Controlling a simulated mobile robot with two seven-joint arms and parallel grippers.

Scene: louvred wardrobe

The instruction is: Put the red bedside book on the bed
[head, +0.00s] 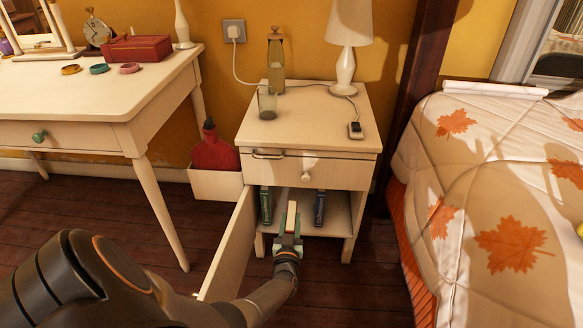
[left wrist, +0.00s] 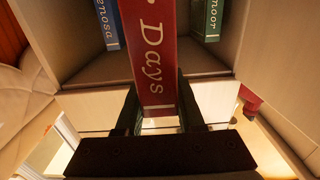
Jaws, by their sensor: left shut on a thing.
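The red book (left wrist: 155,55), with "Days" on its spine, stands between the fingers of my left gripper (left wrist: 158,108) in the left wrist view. In the head view the book (head: 291,214) shows mostly as a pale upright edge in the open lower compartment of the nightstand (head: 307,130). My left gripper (head: 288,241) is shut on it at the compartment's front. I cannot tell whether the book touches the compartment floor. The bed (head: 480,190), with a leaf-patterned quilt, is at the right. My right gripper is not in view.
A green book (head: 267,205) and a blue book (head: 319,207) stand on either side of the red one. The open cabinet door (head: 230,245) is left of my gripper. A glass (head: 267,103), bottle and lamp (head: 346,60) stand on the nightstand top. A dark bedpost (head: 415,75) rises beside the bed.

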